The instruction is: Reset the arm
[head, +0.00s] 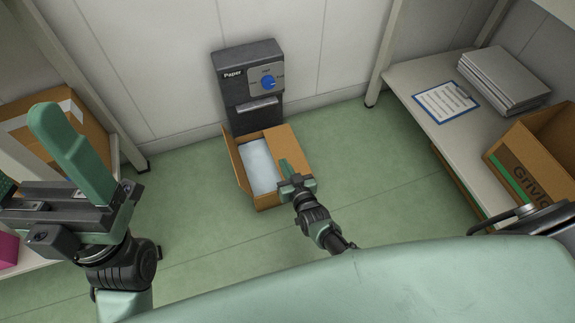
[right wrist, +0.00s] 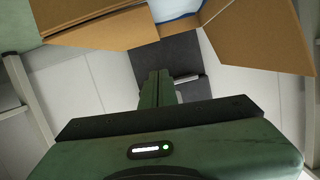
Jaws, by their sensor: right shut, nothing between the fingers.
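My right gripper (head: 285,166) is small and low in the head view, over the right side of an open cardboard box. In the right wrist view its two green fingers (right wrist: 157,82) are together with nothing between them. My left gripper (head: 72,150) is large and close at the left of the head view, its green finger pointing up. Its second finger is not clearly seen, so its opening cannot be told. No ink bottle is clear in either view.
The open cardboard box (head: 239,171) with a pale bluish-white content stands on the green floor below a dark "Paper" unit (head: 241,66) with a blue knob. At right, a shelf (head: 395,82) bears a clipboard (head: 446,103), a grey stack (head: 502,82) and a box (head: 520,165). Another box (head: 25,117) is at left.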

